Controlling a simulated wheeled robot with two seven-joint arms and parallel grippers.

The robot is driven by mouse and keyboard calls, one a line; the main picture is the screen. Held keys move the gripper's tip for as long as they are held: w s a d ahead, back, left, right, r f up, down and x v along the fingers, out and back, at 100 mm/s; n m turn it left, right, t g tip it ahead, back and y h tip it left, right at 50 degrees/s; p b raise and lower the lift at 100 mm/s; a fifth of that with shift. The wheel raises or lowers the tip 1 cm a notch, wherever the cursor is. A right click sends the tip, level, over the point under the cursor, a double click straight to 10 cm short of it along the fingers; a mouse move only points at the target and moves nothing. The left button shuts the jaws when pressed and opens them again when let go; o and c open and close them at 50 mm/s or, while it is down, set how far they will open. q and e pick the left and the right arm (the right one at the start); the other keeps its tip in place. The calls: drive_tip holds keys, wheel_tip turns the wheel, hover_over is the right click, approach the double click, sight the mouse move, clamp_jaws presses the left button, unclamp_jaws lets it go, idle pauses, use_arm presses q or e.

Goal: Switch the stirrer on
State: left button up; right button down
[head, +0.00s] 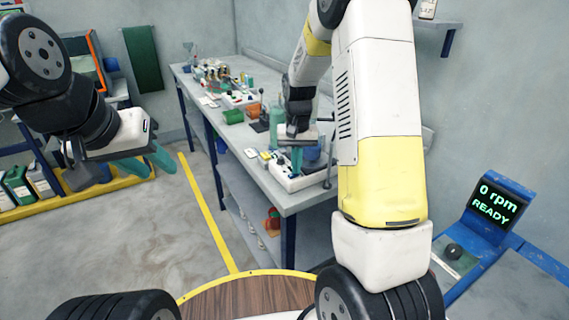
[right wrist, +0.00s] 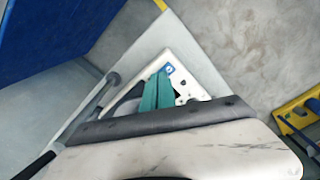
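The stirrer (head: 294,183) is a low white box near the front end of the grey bench; my right gripper hides part of its top. Its white top also shows in the right wrist view (right wrist: 188,82), with a blue square (right wrist: 168,69) bearing a white mark and small dark spots. My right gripper (head: 297,170) points down over the stirrer; its teal fingers (right wrist: 158,92) lie together with nothing seen between them. I cannot tell whether they touch the box. A display (head: 494,203) at the right reads "0 rpm READY". My left gripper (head: 146,164) is open and empty, away from the bench.
The bench (head: 262,184) carries a green bottle (head: 277,114), a green container (head: 233,116) and other small items further back. A thin upright rod stands by the stirrer's right side. The floor left of the bench is clear.

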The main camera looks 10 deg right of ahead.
drive_tip(key=shift+r, duration=3.4)
drive_tip(key=s+r+n+t+y, duration=0.1)
drive_tip(key=s+r+t+y, duration=0.15)
drive_tip(key=s+r, duration=0.85)
drive_tip(key=s+a+r+t, duration=0.1)
drive_tip(key=s+t, duration=0.1)
drive_tip(key=s, duration=0.4)
drive_tip(key=s+a+r+n+t, duration=0.1)
drive_tip(key=s, duration=0.6)
drive_tip(key=shift+s+r+n+t, duration=0.15)
drive_tip(key=shift+r+n+t, duration=0.15)
drive_tip(key=shift+r+t, duration=0.05)
drive_tip(key=shift+a, duration=0.1)
